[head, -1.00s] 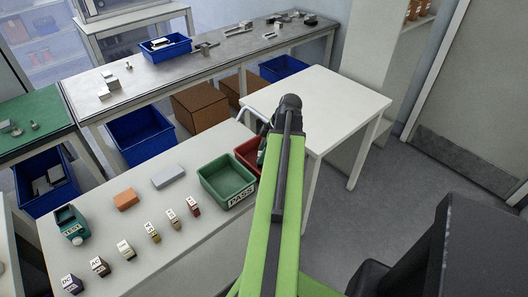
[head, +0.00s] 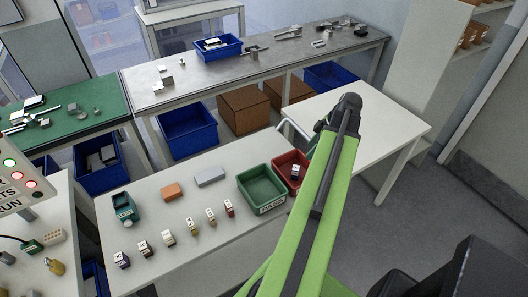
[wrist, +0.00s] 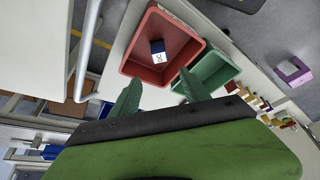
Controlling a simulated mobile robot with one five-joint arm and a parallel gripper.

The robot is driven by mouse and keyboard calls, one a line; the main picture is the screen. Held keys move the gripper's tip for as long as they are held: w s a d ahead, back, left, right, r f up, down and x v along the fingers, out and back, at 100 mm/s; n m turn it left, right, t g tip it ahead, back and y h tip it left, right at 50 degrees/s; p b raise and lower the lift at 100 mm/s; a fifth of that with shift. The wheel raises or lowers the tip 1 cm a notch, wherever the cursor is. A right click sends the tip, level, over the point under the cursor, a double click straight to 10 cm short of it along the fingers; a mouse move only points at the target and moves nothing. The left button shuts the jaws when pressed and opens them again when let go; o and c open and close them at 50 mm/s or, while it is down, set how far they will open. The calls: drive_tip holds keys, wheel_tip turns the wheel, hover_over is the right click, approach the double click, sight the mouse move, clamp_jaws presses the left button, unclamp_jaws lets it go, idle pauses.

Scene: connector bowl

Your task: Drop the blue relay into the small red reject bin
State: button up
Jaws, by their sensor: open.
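The blue relay (wrist: 158,50), a small blue block with a white face lettered DC, lies inside the red reject bin (wrist: 131,65) on the bin's floor in the wrist view. In the head view the relay (head: 295,171) also shows inside the red bin (head: 281,161), partly behind my arm. My gripper (wrist: 157,88) is open and empty, its two green fingers apart just outside the bin's near edge in the picture. In the head view my gripper is mostly hidden behind my arm.
A green PASS bin (head: 262,184) stands left of the red bin. A row of small labelled blocks (head: 190,228), an orange block (head: 172,190), a grey block (head: 209,176) and a teal tester (head: 124,207) share the bench. A white table (head: 375,120) stands behind my arm.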

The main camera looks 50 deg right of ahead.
drive_tip(key=shift+w, duration=0.1)
drive_tip(key=w+a+f+m+g, duration=0.1)
drive_tip(key=w+a+m+g, duration=0.15)
drive_tip(key=w+a, duration=1.75)
drive_tip(key=w+a+m+h, duration=0.1)
drive_tip(key=w+a, duration=0.2)
drive_tip(key=a, duration=1.3)
drive_tip(key=w+a+m+g+h, duration=0.1)
drive_tip(key=w+a+m, duration=0.1)
drive_tip(key=a, duration=1.4)
drive_tip(key=shift+w+f, duration=0.4)
drive_tip(key=shift+w, duration=0.1)
drive_tip(key=shift+g, duration=0.25)
